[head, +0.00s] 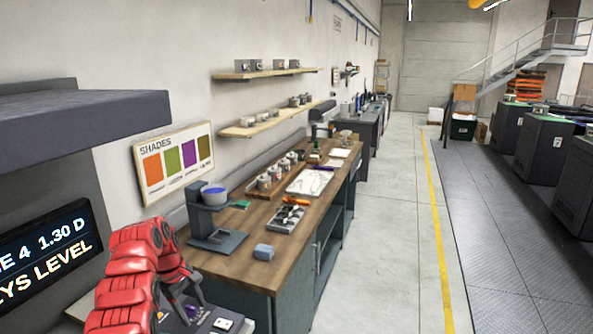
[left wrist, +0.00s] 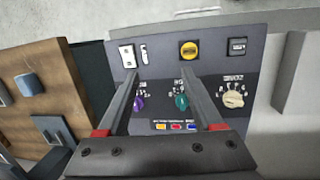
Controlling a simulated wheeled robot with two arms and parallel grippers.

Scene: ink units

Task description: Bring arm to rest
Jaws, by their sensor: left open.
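My red left arm (head: 125,285) comes in at the lower left of the head view and bends down over a dark control panel (head: 205,318). My left gripper (left wrist: 158,76) is open and empty, its two fingers apart above the panel. In the left wrist view the panel carries a purple knob (left wrist: 138,104), a teal knob (left wrist: 182,102) and a cream knob (left wrist: 234,99). A yellow round button (left wrist: 189,49) and a white switch (left wrist: 128,56) sit in the row above. Whether a finger touches the panel I cannot tell. My right gripper is out of view.
A wooden workbench (head: 262,275) with a mixer-like stand (head: 215,235), pots and a tray stands just right of the arm. A dark overhanging shelf (head: 80,125) and a display screen (head: 45,255) are at the left. The aisle floor (head: 390,250) is clear.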

